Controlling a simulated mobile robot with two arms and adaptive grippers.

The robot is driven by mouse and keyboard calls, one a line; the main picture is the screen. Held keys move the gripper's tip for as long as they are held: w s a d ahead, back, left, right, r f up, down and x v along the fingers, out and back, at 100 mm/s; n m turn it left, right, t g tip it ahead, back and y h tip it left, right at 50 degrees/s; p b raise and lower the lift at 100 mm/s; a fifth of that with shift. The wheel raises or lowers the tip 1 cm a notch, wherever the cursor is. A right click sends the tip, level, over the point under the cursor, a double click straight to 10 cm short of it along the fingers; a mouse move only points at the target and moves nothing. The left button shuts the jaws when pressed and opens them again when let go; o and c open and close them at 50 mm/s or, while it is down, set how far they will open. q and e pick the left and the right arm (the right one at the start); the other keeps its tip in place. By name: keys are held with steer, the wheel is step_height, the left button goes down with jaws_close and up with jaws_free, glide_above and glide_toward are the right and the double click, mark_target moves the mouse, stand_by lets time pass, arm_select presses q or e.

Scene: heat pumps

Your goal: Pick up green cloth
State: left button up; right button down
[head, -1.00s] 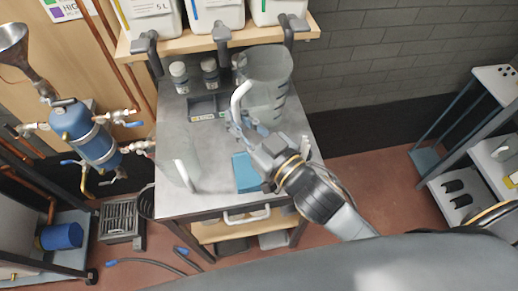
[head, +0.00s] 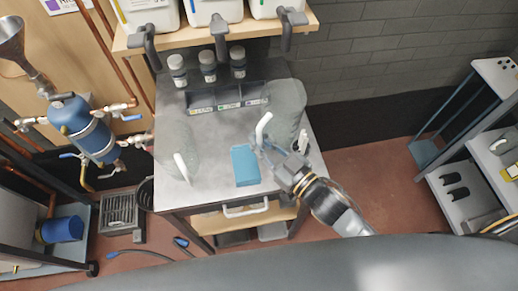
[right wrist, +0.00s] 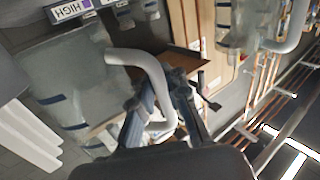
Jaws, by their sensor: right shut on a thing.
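No green cloth shows in either view. A flat blue folded piece (head: 245,165), perhaps a cloth, lies on the front middle of the grey worktop (head: 212,172). My right gripper (head: 268,150) is just right of it, shut on the white handle (head: 262,128) of a clear jug (head: 287,108). The jug is at the worktop's right side; whether it touches the top I cannot tell. In the right wrist view the handle (right wrist: 150,75) runs between the fingers (right wrist: 160,95), with the jug body (right wrist: 80,85) to the left. My left gripper is out of view.
A second clear jug (head: 172,135) stands at the worktop's left. Small bottles (head: 208,68) and a divided tray (head: 228,100) are at the back. A shelf (head: 205,38) with white canisters (head: 213,10) overhangs the back. The middle of the worktop is clear.

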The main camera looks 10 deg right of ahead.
steer(key=shift+f, duration=2.15)
steer(key=shift+f, duration=0.1)
steer(key=c, duration=1.3)
jaws_free()
steer(key=shift+c, duration=0.2)
